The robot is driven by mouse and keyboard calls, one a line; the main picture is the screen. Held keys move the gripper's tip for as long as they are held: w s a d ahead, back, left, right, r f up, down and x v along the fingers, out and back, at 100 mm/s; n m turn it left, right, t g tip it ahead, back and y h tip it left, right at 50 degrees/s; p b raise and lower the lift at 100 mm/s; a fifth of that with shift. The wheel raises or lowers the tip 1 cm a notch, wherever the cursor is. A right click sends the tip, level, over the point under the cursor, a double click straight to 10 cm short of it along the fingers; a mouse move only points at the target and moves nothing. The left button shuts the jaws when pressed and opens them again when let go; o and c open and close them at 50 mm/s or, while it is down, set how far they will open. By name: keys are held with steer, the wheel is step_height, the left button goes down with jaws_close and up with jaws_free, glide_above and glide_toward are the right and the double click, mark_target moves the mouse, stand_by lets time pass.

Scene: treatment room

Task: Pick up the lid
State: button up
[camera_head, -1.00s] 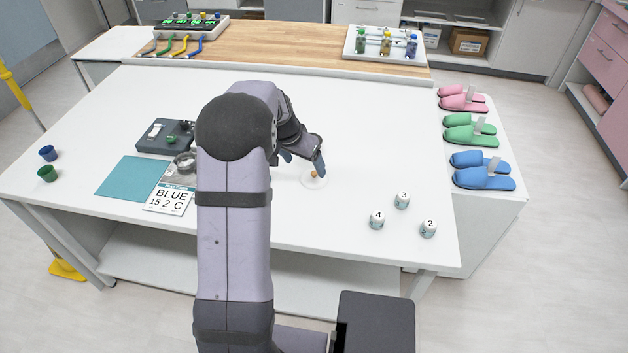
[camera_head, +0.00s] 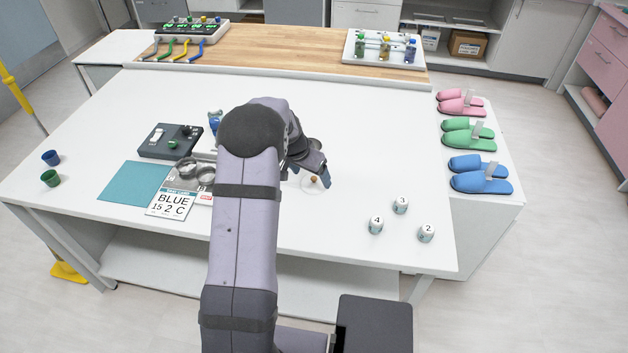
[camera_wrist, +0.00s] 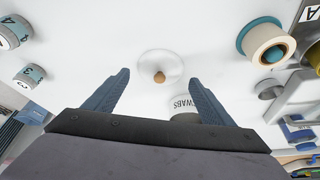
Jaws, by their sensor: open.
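The lid is a clear round disc with a small brown knob. It lies flat on the white table right of my arm in the head view (camera_head: 313,186), and at the upper middle of the wrist view (camera_wrist: 160,66). My gripper (camera_wrist: 158,78) is open and empty, its two blue fingers on either side of the knob's line in the wrist view. The knob shows between the fingertips, apart from both. In the head view my gripper (camera_head: 311,176) is right by the lid and partly covers it. The exact height above it cannot be told.
A jar marked "SWABS" (camera_wrist: 186,106) stands close by the right finger, partly hidden. Several numbered white pots (camera_head: 401,206) stand at the right. A teal mat (camera_head: 133,182), a card (camera_head: 171,204) and a dark device (camera_head: 165,147) lie left. Table around the lid is mostly clear.

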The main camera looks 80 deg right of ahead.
mark_target(314, 181)
steer(key=shift+p+x, duration=0.3)
steer(key=shift+x, duration=1)
steer(key=shift+c, duration=0.4)
